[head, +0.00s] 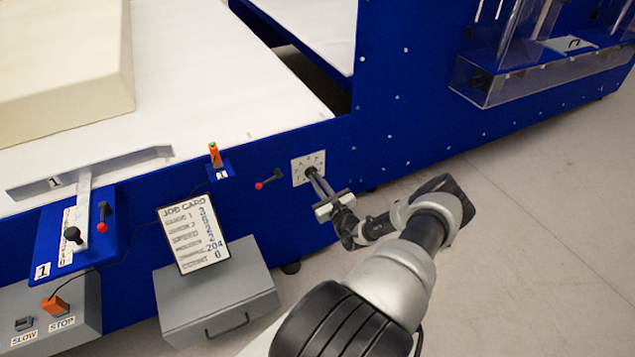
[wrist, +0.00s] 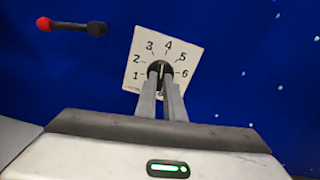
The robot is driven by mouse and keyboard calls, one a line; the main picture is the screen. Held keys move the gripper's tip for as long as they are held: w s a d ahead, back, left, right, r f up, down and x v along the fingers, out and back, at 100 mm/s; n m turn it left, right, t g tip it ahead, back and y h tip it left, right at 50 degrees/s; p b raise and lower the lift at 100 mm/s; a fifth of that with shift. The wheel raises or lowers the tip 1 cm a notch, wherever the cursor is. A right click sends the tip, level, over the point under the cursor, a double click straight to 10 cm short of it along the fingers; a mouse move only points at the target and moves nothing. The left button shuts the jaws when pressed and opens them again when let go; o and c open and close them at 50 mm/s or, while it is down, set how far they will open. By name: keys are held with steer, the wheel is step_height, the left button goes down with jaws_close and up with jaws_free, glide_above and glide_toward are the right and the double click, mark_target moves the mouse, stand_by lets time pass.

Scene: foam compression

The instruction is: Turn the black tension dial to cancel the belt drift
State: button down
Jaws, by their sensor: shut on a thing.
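The black tension dial (wrist: 160,68) sits at the middle of a white scale plate (wrist: 187,49) with numbers 1 to 6 on the blue machine side. In the head view the dial (head: 310,171) shows on its white plate (head: 299,179). My gripper (wrist: 161,80) is shut on the dial, one finger on each side. In the head view my gripper (head: 314,174) reaches the dial from the lower right. A light mark on the dial points up, roughly between 3 and 4. The fingers hide the dial's lower part.
A black lever with a red knob (head: 261,186) sticks out left of the plate. A job card (head: 193,237) stands on a grey box (head: 215,297). An orange-topped device (head: 215,155) is on the machine edge. The floor at right is clear.

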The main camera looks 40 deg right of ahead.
steer(key=shift+a+m, duration=0.1)
steer(key=shift+m, duration=0.7)
steer(key=c, duration=1.9)
jaws_free()
steer(key=shift+o, duration=0.2)
steer(key=shift+s, duration=0.1)
steer(key=p+v, duration=0.2)
steer(key=v, duration=1.5)
steer(key=shift+p, duration=0.35)
steer(key=shift+s+r, duration=0.1)
